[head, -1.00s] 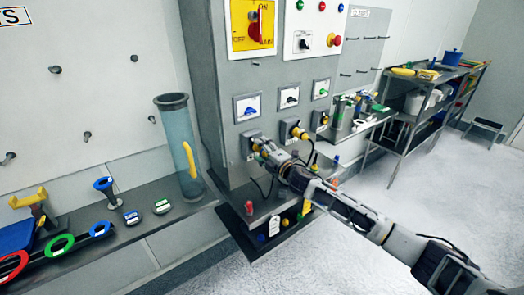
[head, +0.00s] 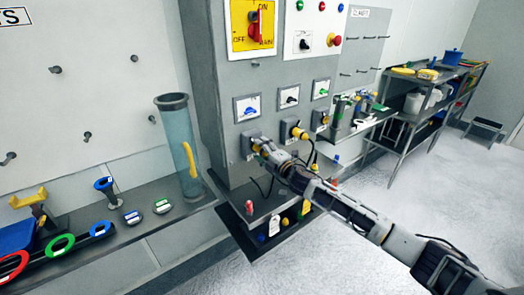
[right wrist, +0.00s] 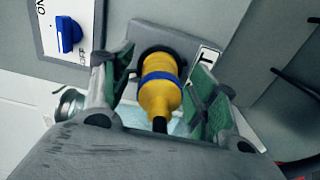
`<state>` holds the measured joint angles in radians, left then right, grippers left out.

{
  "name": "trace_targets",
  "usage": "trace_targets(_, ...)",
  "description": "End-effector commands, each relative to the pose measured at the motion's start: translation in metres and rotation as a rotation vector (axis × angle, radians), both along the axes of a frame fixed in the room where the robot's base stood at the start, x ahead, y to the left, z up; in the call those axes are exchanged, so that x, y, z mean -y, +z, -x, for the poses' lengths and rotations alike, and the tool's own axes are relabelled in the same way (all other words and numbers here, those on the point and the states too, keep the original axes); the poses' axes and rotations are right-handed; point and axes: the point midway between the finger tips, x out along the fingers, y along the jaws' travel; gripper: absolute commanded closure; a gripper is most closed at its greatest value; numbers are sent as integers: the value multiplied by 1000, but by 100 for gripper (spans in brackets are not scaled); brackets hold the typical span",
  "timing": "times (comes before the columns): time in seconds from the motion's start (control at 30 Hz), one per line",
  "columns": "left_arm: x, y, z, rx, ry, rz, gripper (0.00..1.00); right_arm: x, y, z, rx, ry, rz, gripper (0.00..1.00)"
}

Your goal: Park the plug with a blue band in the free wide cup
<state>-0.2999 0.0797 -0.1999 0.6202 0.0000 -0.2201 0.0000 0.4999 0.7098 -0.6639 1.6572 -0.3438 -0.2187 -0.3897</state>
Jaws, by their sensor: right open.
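The plug with a blue band (right wrist: 160,90) is yellow and sits in its wall socket (right wrist: 168,45) in the right wrist view. My right gripper (right wrist: 158,100) is open, with one green-padded finger on each side of the plug, and gaps show between pads and plug. In the head view my right gripper (head: 268,149) is at the left socket of the grey cabinet and mostly hides this plug. A second yellow plug (head: 300,133) sits in the socket to its right. I cannot make out the free wide cup. My left gripper is not in view.
The grey cabinet (head: 222,100) carries switches above the sockets. A dark ledge (head: 238,240) with small coloured items lies below. A clear blue tube (head: 180,140) stands on the left shelf. A side shelf (head: 350,135) with several items is to the right.

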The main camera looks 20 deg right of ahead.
Motion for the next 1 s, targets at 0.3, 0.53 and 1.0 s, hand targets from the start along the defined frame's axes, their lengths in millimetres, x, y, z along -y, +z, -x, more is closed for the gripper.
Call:
trace_targets(0.3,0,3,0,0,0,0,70,0,0,0,0,0,0,41)
trace_targets(0.53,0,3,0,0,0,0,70,0,0,0,0,0,0,41)
trace_targets(1.0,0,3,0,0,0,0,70,0,0,0,0,0,0,100)
